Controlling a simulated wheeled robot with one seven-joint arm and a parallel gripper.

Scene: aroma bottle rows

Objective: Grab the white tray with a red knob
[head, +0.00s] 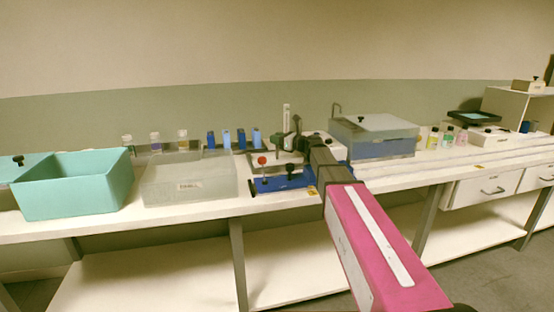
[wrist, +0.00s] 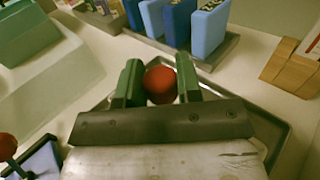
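The white tray shows in the wrist view as a pale, shallow tray (wrist: 270,103) with a dark rim, partly hidden under my gripper. Its red knob (wrist: 160,84) stands between the two green fingers. My gripper (wrist: 160,82) is shut on the knob, with a finger close against each side. In the head view my gripper (head: 290,142) is over the tray (head: 262,159) on the bench, and the held knob is hidden there. The tray appears to rest on the bench.
A blue tray (head: 285,182) with another red knob (head: 262,160) lies close in front. A clear bin (head: 190,187) and a teal bin (head: 75,190) are at left. A lidded blue box (head: 385,146) stands at right.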

